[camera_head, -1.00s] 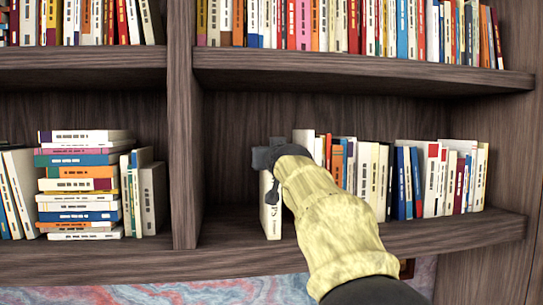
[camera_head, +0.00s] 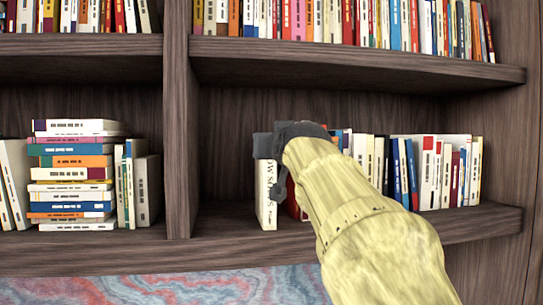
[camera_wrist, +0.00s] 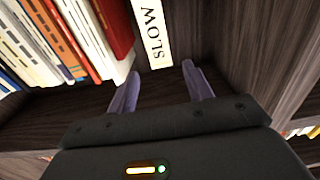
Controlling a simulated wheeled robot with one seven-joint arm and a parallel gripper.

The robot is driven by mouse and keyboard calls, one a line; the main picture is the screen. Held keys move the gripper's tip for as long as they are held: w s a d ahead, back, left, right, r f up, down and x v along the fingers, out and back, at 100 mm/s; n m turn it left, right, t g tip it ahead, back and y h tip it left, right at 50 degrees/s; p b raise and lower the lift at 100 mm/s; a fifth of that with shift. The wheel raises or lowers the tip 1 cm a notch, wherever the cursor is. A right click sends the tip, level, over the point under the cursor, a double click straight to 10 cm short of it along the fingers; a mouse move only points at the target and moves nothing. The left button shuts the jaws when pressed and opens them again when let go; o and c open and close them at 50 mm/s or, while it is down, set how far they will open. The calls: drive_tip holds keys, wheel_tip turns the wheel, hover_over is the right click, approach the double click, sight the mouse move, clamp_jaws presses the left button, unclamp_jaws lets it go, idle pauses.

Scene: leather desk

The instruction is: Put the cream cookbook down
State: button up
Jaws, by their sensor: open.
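The cream cookbook (camera_head: 265,195) stands upright on the lower shelf, at the left end of the right bay's row, its spine facing out. In the wrist view its spine (camera_wrist: 152,35) reads "SLOW" and lies ahead of the fingertips. My gripper (camera_head: 277,180) is in front of the book and covers part of it in the head view. In the wrist view the gripper (camera_wrist: 159,75) is open, with its two fingers spread and nothing between their tips. The shelf (camera_head: 225,228) is under the book.
A red book (camera_wrist: 115,25) stands just beside the cream one, with a row of other books (camera_head: 430,170) to the right. An upright divider (camera_head: 180,150) stands to the left, with free shelf between. Another shelf (camera_head: 350,62) runs above.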

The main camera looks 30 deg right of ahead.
drive_tip(key=shift+v, duration=1.15)
drive_tip(key=shift+a, duration=0.1)
